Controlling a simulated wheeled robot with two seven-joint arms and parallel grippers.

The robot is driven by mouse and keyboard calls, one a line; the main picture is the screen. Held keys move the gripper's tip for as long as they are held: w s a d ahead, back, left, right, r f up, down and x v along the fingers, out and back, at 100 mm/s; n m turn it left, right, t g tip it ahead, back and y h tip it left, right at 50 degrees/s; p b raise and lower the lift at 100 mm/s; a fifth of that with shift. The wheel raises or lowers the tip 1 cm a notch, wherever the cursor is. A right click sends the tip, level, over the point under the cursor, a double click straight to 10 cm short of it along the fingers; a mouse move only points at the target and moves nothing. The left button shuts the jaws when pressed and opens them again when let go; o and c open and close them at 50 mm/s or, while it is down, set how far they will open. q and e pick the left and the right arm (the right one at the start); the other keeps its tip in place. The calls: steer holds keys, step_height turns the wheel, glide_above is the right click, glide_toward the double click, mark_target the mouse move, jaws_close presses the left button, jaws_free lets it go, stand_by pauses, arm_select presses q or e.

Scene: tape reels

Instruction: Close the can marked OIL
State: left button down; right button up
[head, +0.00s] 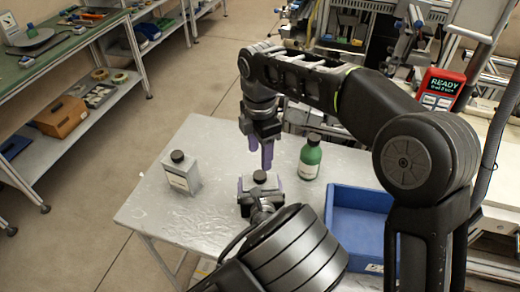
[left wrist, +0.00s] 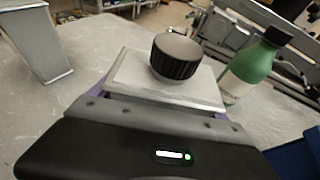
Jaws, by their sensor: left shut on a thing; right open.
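My left gripper (head: 258,198) is shut on a light grey metal can (head: 244,184) at the middle of the table. The can's flat top also shows in the left wrist view (left wrist: 135,75), with a black ribbed cap (left wrist: 176,56) on it; I cannot tell how tight the cap is. The same cap shows in the head view (head: 259,176). My right gripper (head: 260,157) is open and empty, pointing down just above the cap. A second grey can (head: 181,175) with a black cap stands upright to the left. No label is readable, and the held can's front is hidden.
A green bottle (head: 310,158) with a dark cap stands right of the held can. A blue bin (head: 345,197) is at the table's right. The grey table (head: 150,215) is clear at the front left. A red READY device (head: 441,87) is farther right.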

mark_target(260, 175)
steer(key=shift+f, duration=3.85)
steer(key=shift+c, duration=0.4)
jaws_close()
